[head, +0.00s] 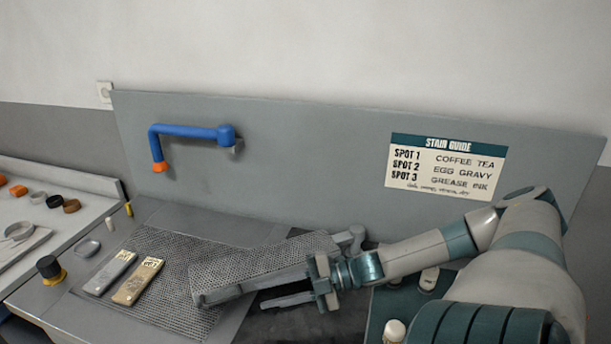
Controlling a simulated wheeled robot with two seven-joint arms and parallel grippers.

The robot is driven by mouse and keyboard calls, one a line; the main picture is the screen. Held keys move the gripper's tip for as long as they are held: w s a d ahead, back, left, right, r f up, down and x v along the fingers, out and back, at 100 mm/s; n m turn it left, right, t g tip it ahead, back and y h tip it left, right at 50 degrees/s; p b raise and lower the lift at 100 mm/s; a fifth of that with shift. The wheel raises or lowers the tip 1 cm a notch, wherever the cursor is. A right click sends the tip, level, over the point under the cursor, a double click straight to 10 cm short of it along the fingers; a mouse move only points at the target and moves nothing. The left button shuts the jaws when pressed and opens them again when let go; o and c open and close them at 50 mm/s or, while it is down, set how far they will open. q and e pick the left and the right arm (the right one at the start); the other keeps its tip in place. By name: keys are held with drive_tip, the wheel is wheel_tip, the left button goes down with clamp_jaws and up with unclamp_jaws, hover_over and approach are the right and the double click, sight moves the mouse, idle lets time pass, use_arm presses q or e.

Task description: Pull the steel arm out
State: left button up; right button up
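The steel arm (262,266) is a long perforated grey piece, slanting over the perforated board (170,248). Its rounded free end is at the left; its right end lies by a grey post behind my gripper. My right gripper (256,295) reaches in from the right, fingers pointing left along the steel arm's near edge. A dark gap shows between its fingers, and nothing is clearly held. Whether a finger touches the steel arm cannot be told. My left gripper is not in view.
A black-and-yellow knob (50,269) and a small dish (88,247) are further left. A blue spout (190,131) and stain guide (445,166) are on the back panel. Pale-topped bottles (394,330) stand near my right arm.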

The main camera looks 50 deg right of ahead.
drive_tip(key=p+v, duration=0.4)
drive_tip(key=v, duration=0.4)
drive_tip(key=shift+a, duration=0.1)
idle(0.6)
drive_tip(key=shift+s+a+f, duration=0.1)
drive_tip(key=shift+s+f, duration=0.05)
